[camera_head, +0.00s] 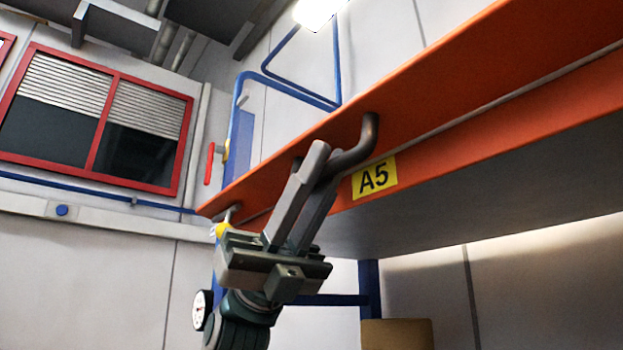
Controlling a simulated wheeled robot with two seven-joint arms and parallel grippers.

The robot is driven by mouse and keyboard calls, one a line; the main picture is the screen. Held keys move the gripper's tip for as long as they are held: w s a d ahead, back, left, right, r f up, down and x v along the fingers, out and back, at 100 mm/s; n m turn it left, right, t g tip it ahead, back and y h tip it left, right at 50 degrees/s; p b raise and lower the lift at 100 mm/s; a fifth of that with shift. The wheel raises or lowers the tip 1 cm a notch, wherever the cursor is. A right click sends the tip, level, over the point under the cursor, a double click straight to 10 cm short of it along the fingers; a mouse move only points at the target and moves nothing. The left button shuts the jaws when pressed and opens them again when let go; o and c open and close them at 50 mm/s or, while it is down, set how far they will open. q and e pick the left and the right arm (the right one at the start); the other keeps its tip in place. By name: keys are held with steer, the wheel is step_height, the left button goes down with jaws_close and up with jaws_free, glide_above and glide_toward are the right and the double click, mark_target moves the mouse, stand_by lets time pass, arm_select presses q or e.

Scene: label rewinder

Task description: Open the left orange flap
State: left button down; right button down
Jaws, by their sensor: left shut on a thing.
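The orange flap (430,85) spans the upper right of the head view, tilted, running from the centre left up to the right edge. A dark curved metal handle (362,146) sticks out from it near a yellow A5 label (374,178). My left gripper (318,165) comes up from below, its two grey fingers shut on the handle's left part. The fingers hide where the handle's left end meets the flap. My right gripper is not in view.
A blue frame (245,130) stands behind the flap's left end, with a red handle (209,163) beside it. A round gauge (202,309) is low beside my arm. A red-framed window (95,118) is on the back wall. A tan box (397,333) is at the bottom.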

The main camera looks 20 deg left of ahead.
arm_select(q)
steer(key=shift+w+d+f+m+g+y+b, duration=0.1)
steer(key=shift+w+f+m+g+y+b, duration=0.15)
steer(key=shift+m+g+y, duration=0.8)
steer(key=shift+d+f+m+g+y+b, duration=0.15)
steer(key=shift+f+m+g+y, duration=0.25)
steer(key=shift+m+g, duration=0.65)
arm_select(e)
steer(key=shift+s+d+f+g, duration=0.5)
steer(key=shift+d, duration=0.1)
arm_select(q)
steer(key=shift+r+m+y, duration=0.1)
steer(key=shift+m+y, duration=0.25)
steer(key=shift+m, duration=0.15)
steer(key=c, duration=1.8)
jaws_free()
steer(key=shift+o, duration=0.2)
